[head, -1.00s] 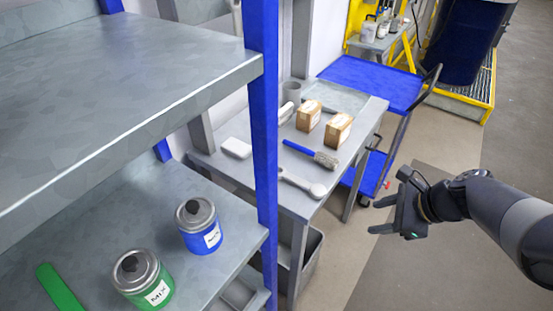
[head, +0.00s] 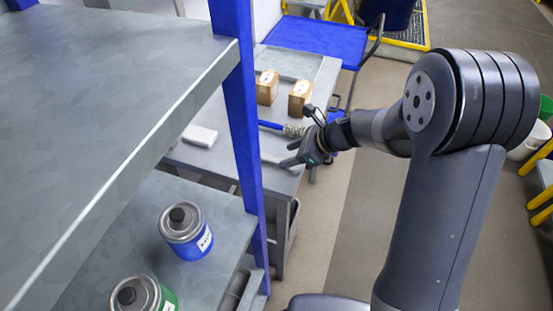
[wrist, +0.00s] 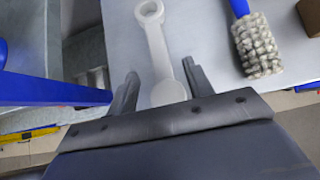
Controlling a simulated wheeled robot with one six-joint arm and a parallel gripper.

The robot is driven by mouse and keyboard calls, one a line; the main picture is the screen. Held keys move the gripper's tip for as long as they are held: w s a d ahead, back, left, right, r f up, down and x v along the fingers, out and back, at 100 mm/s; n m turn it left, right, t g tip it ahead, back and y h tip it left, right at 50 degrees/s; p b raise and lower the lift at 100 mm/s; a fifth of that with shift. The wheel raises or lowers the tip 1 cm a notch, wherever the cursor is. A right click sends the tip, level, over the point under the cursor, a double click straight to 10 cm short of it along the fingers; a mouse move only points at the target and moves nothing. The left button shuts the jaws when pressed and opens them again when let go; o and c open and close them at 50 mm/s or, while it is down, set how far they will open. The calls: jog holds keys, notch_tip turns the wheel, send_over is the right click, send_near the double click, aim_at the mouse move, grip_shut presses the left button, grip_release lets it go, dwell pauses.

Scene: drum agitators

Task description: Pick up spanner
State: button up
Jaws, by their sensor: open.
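The spanner (wrist: 158,50) is pale grey and lies on the grey table. In the wrist view it runs from a ring end at the top to a wider end that lies between my fingers. My gripper (wrist: 160,70) is open, with one finger on each side of the spanner's near end. I cannot tell whether the fingers touch it or how high they are above the table. In the head view my gripper (head: 287,155) is over the table's front edge and hides much of the spanner.
A brush (wrist: 255,42) with a blue handle lies right of the spanner. Two cardboard boxes (head: 266,87) (head: 300,97) and a white block (head: 200,136) are on the table (head: 230,160). A shelf with a blue post (head: 236,110) stands at left, holding blue (head: 187,232) and green (head: 143,295) cans.

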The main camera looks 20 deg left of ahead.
aim_at(278, 159)
jog(key=x, duration=0.4)
jog(key=shift+c, duration=0.2)
grip_shut()
dwell(0.3)
